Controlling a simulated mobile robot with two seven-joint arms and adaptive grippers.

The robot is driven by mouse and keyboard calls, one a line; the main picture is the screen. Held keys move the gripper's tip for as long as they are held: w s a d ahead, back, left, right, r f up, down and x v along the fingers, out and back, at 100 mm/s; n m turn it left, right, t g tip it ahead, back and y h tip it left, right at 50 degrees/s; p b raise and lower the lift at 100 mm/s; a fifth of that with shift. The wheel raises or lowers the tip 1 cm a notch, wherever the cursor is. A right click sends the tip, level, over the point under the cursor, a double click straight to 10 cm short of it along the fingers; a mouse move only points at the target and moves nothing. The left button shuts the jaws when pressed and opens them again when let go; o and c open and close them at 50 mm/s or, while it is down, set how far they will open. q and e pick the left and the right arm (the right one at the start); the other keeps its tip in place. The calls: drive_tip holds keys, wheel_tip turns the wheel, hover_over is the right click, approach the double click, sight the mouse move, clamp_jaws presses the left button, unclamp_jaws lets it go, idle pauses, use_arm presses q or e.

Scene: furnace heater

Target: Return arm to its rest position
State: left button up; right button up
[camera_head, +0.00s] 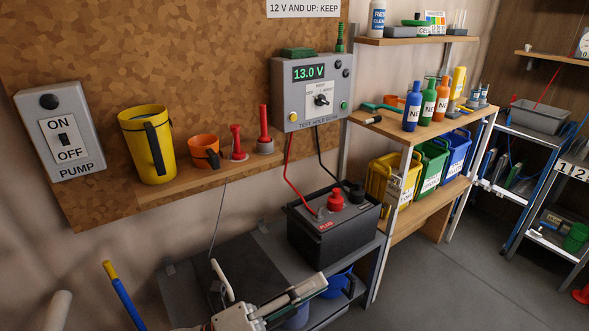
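My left gripper (262,285) is at the bottom of the head view, in front of the low grey bench. Its pale fingers are spread apart, with nothing seen between them. Most of its arm is cut off by the lower frame edge. My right gripper is not in view. The black battery (338,240) stands on the bench to the right of and beyond the gripper, apart from it. Red and black leads run from it up to the grey test panel (312,95), which reads 13.0 V.
A wooden ledge (205,178) holds a yellow jug (147,145), an orange cup (204,152) and two red-handled tools. The pump switch (61,130) is on the left wall. A shelf unit with bottles and coloured bins (432,165) stands right. Grey floor (440,280) is open at lower right.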

use_arm(q)
drive_tip(key=w+a+f+n+t+y+p, duration=0.2)
drive_tip(key=a+f+n+t+y, duration=0.5)
drive_tip(key=a+f+n+y, duration=1)
drive_tip(key=s+a+f+n+g, duration=0.2)
drive_tip(key=s+a+f+n, duration=0.1)
drive_tip(key=s+f+n, duration=0.3)
drive_tip(key=s+a+f+n+g, duration=0.2)
drive_tip(key=s+a+f+n, duration=0.1)
drive_tip(key=s+f+n, duration=0.4)
drive_tip(key=shift+s+f+n+g+p, duration=0.3)
drive_tip(key=shift+s+n+g, duration=0.1)
drive_tip(key=shift+n, duration=0.5)
drive_tip(key=shift+w, duration=0.1)
